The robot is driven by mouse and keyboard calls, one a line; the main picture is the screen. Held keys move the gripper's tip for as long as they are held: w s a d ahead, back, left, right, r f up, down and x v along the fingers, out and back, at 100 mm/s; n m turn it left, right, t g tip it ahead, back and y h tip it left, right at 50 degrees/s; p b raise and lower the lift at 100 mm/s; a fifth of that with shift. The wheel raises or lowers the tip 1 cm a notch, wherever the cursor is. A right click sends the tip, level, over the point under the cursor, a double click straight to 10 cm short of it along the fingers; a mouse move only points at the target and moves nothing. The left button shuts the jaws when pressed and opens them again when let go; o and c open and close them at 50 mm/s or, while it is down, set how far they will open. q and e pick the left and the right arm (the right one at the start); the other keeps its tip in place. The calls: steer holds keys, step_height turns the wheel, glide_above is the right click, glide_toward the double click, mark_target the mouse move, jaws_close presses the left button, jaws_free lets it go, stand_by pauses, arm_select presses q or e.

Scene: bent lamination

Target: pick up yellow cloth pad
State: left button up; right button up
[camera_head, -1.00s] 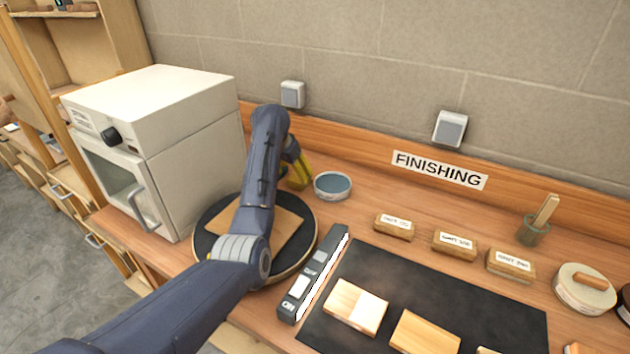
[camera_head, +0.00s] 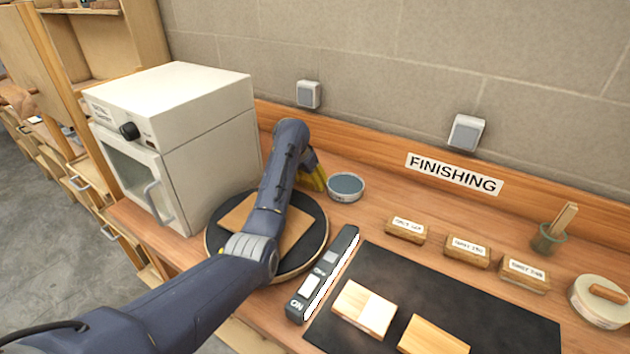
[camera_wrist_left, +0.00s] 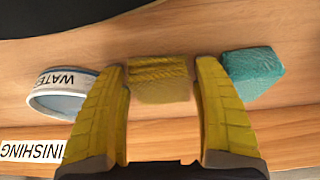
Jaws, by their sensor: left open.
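The yellow cloth pad (camera_wrist_left: 160,78) lies on the wooden bench in the left wrist view, a folded, ribbed, mustard-yellow block. My left gripper (camera_wrist_left: 162,88) is open, with one yellow finger on each side of the pad. I cannot tell whether the fingers touch it. In the head view my left gripper (camera_head: 312,178) shows only partly behind my forearm, near the wall side of the bench, and the pad is hidden there. My right gripper is not in view.
A water bowl (camera_wrist_left: 62,92) and a teal block (camera_wrist_left: 252,72) flank the pad closely. The bowl (camera_head: 346,186) also shows in the head view. A round black turntable (camera_head: 315,235) with a wooden board lies under my left arm. A white oven (camera_head: 205,140) stands left.

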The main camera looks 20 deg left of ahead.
arm_select(q)
steer(key=c, duration=0.7)
steer(key=shift+c, duration=0.2)
steer(key=shift+r, duration=0.2)
step_height(320, 180, up, 20)
steer(key=shift+f, duration=0.15)
stand_by(0.3)
